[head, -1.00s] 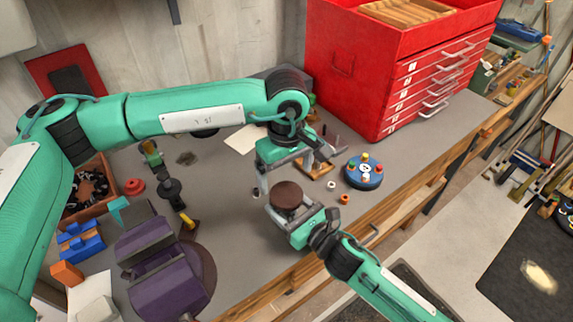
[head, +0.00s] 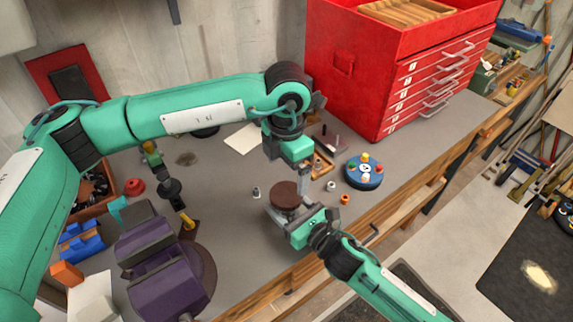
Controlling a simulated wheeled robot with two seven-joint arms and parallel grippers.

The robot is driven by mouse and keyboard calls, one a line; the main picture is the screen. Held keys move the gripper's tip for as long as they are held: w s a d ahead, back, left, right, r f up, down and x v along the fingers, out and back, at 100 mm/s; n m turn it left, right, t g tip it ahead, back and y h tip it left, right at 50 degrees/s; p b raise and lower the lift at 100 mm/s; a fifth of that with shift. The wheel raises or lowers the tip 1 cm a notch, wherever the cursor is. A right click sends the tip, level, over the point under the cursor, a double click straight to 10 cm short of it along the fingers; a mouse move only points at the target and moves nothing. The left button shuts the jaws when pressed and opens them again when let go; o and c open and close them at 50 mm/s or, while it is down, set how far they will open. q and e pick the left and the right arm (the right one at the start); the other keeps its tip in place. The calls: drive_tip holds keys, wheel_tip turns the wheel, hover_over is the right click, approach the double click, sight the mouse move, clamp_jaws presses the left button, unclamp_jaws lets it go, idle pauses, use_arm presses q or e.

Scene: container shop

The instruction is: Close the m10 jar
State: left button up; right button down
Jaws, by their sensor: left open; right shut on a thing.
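The jar (head: 286,194) stands on the bench in the middle of the head view. From above mostly its round brown top shows; its body is largely hidden, and I cannot tell how the lid sits. My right gripper (head: 286,213) comes from the lower right and is shut on the jar, low at its near side. My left gripper (head: 299,178) is open just above and behind the jar, pointing down. Its near finger shows beside the brown top; the other finger is hard to make out. No label is readable.
A blue round holder with coloured knobs (head: 364,173), a white ring (head: 331,186) and an orange ring (head: 345,199) lie to the right. A small grey piece (head: 256,192) stands left. A purple vise (head: 160,262) and red tool chest (head: 385,80) flank the bench.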

sight(286, 194)
use_arm(q)
drive_tip(key=n, duration=0.4)
drive_tip(key=shift+r+n, duration=0.2)
drive_tip(key=shift+n, duration=0.2)
drive_tip(key=shift+f, duration=0.1)
drive_tip(key=shift+f, duration=3.95)
drive_tip(key=shift+c, duration=0.2)
